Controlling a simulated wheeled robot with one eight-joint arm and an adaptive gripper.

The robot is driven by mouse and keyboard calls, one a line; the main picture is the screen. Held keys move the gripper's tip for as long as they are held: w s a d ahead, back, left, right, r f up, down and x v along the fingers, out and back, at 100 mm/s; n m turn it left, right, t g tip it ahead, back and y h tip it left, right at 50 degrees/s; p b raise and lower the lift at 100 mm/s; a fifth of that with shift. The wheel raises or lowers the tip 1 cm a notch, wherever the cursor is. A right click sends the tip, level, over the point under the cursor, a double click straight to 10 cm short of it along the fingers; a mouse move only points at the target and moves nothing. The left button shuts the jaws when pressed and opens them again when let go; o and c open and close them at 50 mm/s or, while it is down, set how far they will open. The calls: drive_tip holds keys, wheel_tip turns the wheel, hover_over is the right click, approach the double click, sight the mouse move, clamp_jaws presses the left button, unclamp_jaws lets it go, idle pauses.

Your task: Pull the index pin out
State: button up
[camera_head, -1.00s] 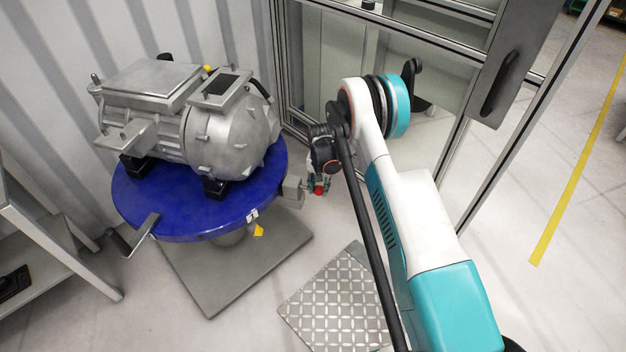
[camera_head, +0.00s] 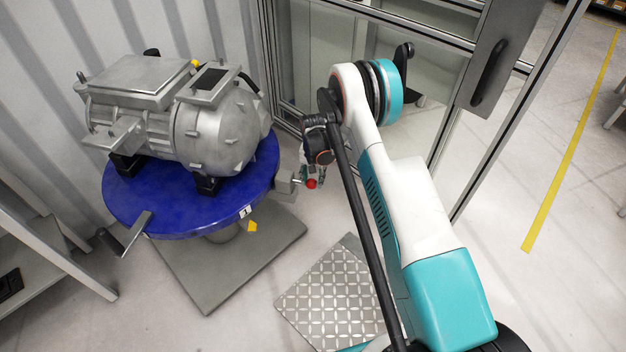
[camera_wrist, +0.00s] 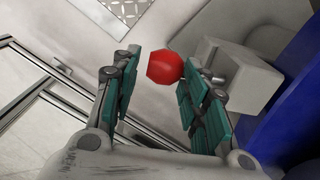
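The index pin's red knob (camera_head: 312,183) sticks out beside a grey bracket (camera_head: 287,182) at the right edge of the blue turntable (camera_head: 190,214). In the wrist view the red knob (camera_wrist: 165,68) lies between the tips of my gripper (camera_wrist: 157,80), closer to the right finger. The fingers stand apart, with a gap on the left of the knob; I cannot tell whether the right finger touches it. The bracket (camera_wrist: 245,78) is just beyond the right finger. The pin's shaft is mostly hidden. In the head view my gripper (camera_head: 311,174) is small and partly hidden.
A grey drive unit (camera_head: 180,115) sits on the turntable. A crank handle (camera_head: 126,235) juts out at its front left. A framed glass door (camera_head: 400,60) stands behind my arm. A grey shelf (camera_head: 40,250) is at the left. A checkered plate (camera_head: 330,300) lies on the floor.

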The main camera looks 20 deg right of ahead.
wheel_tip(320, 180, up, 11)
idle(0.4)
idle(0.4)
wheel_tip(320, 180, up, 17)
drive_tip(key=n+t, duration=0.1)
drive_tip(key=t, duration=0.1)
hover_over(313, 180)
drive_tip(key=s, duration=0.5)
drive_tip(key=s+r+n+t, duration=0.1)
drive_tip(key=s+r+n, duration=0.1)
drive_tip(key=s+r, duration=0.75)
drive_tip(key=s+r+n+t, duration=0.1)
drive_tip(key=s+r+t, duration=0.1)
drive_tip(key=s, duration=0.9)
drive_tip(key=s+a+r+n+t, duration=0.1)
drive_tip(key=s+r, duration=0.3)
drive_tip(key=s, duration=0.8)
drive_tip(key=shift+s+a+r+n+t, duration=0.2)
drive_tip(key=shift+s+n+t, duration=0.1)
drive_tip(key=shift+n+t, duration=0.25)
drive_tip(key=shift+o, duration=0.6)
